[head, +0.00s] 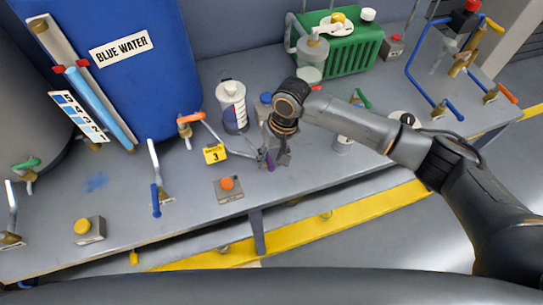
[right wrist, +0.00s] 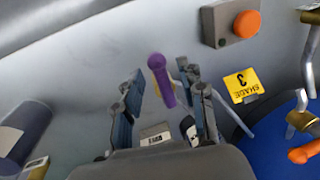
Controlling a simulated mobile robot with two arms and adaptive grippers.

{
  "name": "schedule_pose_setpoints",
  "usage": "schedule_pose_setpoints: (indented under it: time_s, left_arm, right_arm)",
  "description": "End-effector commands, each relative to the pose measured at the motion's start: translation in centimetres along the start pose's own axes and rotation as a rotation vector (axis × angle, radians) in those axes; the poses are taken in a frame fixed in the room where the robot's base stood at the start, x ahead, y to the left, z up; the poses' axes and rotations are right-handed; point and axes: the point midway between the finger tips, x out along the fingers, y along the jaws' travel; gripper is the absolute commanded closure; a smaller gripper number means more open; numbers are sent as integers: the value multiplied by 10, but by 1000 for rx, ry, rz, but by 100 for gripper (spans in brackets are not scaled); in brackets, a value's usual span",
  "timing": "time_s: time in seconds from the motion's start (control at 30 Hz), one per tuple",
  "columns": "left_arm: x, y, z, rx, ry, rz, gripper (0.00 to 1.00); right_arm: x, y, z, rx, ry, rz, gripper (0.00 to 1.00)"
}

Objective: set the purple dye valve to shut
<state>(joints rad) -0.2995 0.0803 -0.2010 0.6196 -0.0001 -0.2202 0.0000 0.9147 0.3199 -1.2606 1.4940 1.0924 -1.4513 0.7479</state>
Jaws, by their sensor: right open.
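The purple dye valve shows in the right wrist view as a purple handle (right wrist: 162,78) with a rounded end. A small bit of the purple handle (head: 270,162) also shows in the head view, just under my right gripper (head: 276,152). My right gripper also shows in the right wrist view (right wrist: 161,80). It is open, with one finger on each side of the purple handle and a gap visible on both sides. The valve body is mostly hidden behind the gripper. My left gripper is not in view.
A yellow tag reading 3 (head: 215,154) and an orange button box (head: 228,188) stand close to the gripper. A green container (head: 340,48) stands behind.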

Motion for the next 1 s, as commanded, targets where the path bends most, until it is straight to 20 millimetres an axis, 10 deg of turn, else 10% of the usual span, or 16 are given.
schedule_pose_setpoints:
  time_s: [0.2,1.0]
  left_arm:
    - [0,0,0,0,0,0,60]
    - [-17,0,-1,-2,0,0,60]
  right_arm:
    - [0,0,0,0,0,0,100]
    - [-5,13,-4,-308,-63,-2,100]
